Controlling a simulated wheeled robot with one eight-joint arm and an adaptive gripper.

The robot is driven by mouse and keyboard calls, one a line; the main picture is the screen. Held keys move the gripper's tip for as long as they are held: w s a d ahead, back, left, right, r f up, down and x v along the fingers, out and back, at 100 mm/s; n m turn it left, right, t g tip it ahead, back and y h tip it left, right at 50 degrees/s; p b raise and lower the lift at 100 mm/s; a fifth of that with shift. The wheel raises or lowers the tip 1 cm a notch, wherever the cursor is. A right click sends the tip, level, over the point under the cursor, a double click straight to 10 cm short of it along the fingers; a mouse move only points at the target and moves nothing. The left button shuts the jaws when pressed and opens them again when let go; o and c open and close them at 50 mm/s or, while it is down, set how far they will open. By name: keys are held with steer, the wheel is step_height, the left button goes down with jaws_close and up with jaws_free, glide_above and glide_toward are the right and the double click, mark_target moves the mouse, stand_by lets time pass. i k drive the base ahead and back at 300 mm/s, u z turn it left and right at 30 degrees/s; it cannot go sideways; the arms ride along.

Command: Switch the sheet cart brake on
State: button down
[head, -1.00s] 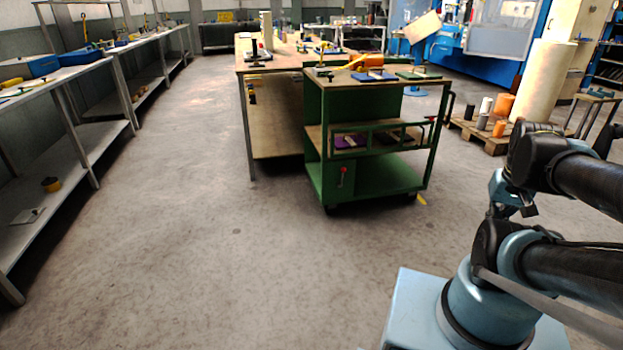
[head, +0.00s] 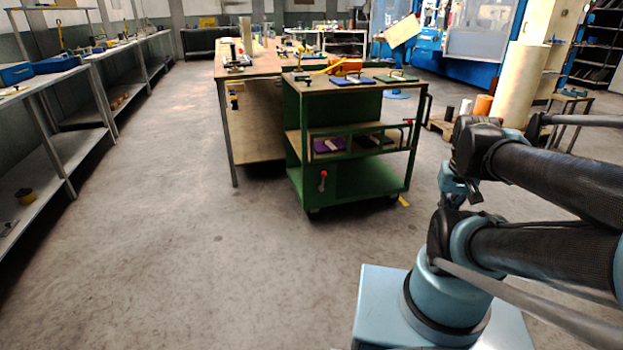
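The green sheet cart (head: 297,185) stands on the floor ahead of me, a little left of my arm in the head view. A short lever with a red knob (head: 323,176) sits on its lower front panel and points upward. Whether this lever is the brake, or is on, I cannot tell. A second red-tipped handle (head: 408,122) shows at the cart's right side. My arm is folded at the right, well short of the cart. My gripper cannot be made out.
Purple and dark sheets lie on the cart's middle shelf; blue and green ones lie on top. A wooden workbench (head: 228,73) stands close behind the cart. Grey shelving (head: 90,140) runs along the left. A pallet (head: 440,126) with rolls stands beyond right. The floor before the cart is clear.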

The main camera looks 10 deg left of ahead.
mark_target(324, 174)
steer(key=i, duration=0.9)
steer(key=z, duration=0.05)
